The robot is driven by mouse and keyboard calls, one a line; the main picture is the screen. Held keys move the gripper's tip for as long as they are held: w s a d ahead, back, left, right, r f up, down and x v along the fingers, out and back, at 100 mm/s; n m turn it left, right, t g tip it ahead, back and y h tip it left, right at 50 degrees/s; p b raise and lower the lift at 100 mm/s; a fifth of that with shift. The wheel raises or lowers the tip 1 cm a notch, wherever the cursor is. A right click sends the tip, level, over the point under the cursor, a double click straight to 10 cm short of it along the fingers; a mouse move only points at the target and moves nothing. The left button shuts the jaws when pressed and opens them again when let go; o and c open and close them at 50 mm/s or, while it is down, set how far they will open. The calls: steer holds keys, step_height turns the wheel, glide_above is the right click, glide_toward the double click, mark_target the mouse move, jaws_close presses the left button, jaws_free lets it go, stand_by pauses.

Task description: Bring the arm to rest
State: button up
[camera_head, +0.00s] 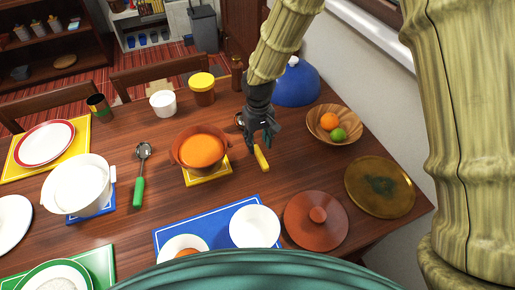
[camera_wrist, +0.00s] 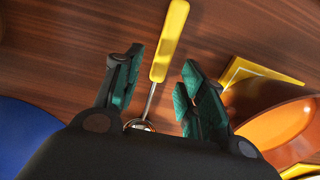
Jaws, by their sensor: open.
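My gripper (camera_head: 262,136) hangs over the wooden table (camera_head: 330,172), to the right of an orange-filled brown pot (camera_head: 201,148). In the wrist view, my gripper (camera_wrist: 163,85) has its two dark green fingers spread apart. A utensil with a yellow handle (camera_wrist: 170,40) shows between and beyond the fingers, with a thin metal shaft and a round metal end near the palm. Nothing is seen gripped. In the head view, the yellow handle (camera_head: 261,158) lies on the table just below the fingertips; the rest of the utensil is partly hidden behind my gripper.
A blue dome (camera_head: 297,84) and a fruit bowl (camera_head: 333,125) stand behind and right of my gripper.

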step_height(320, 180, up, 6)
steer(key=shift+r, duration=0.25)
